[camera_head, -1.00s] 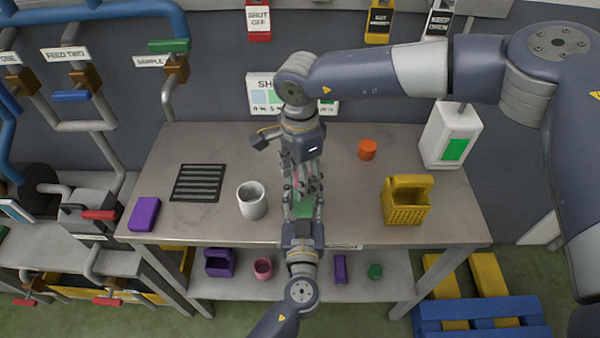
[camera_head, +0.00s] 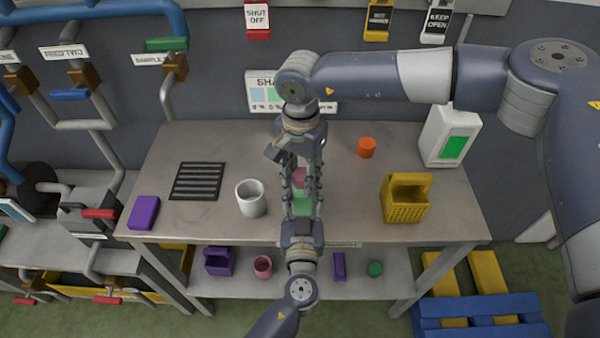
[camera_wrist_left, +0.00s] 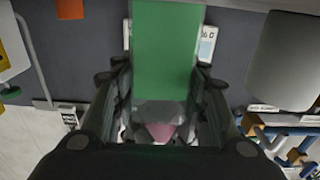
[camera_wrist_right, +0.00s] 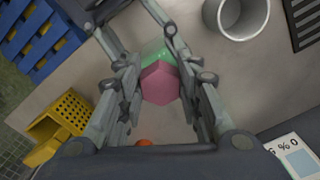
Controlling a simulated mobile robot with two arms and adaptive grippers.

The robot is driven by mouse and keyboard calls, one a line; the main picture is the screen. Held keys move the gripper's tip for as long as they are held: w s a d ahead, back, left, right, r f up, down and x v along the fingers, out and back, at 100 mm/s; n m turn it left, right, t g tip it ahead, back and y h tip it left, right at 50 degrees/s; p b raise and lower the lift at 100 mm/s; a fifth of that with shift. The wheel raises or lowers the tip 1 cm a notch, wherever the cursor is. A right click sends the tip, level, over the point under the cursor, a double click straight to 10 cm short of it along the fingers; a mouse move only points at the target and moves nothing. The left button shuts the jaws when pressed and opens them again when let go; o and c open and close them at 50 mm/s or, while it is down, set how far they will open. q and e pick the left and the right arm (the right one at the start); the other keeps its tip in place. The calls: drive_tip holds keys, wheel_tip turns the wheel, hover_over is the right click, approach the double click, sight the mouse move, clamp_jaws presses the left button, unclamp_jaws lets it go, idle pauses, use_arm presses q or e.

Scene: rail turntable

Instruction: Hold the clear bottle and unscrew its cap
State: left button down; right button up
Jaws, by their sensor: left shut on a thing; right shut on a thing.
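The bottle (camera_head: 301,204) shows as a green body between the two facing grippers above the workbench. It also shows in the left wrist view as a green panel (camera_wrist_left: 166,50). Its pink cap (camera_head: 299,176) shows in the right wrist view as a six-sided pink face (camera_wrist_right: 160,84) with green behind it. My left gripper (camera_head: 302,212), on the lower arm, is shut on the bottle. My right gripper (camera_head: 300,172), on the arm from the right, is shut on the cap. The fingers hide much of both. I cannot tell whether the cap is loose.
A white cup (camera_head: 251,198), a dark grate (camera_head: 197,181) and a purple block (camera_head: 144,212) lie left on the workbench (camera_head: 340,225). A yellow basket (camera_head: 405,205), an orange piece (camera_head: 366,147) and a white dispenser (camera_head: 448,135) stand right. A lower shelf holds small items.

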drive_tip(key=n, duration=0.4)
drive_tip(key=shift+d, duration=0.15)
drive_tip(key=shift+n, duration=1)
drive_tip(key=n, duration=0.3)
drive_tip(key=shift+d, duration=0.2)
drive_tip(key=n, duration=0.3)
drive_tip(key=shift+d, duration=0.1)
drive_tip(key=shift+n, duration=0.8)
drive_tip(key=n, duration=0.4)
drive_tip(key=shift+w+d+f, duration=0.1)
drive_tip(key=shift+w+d, duration=0.05)
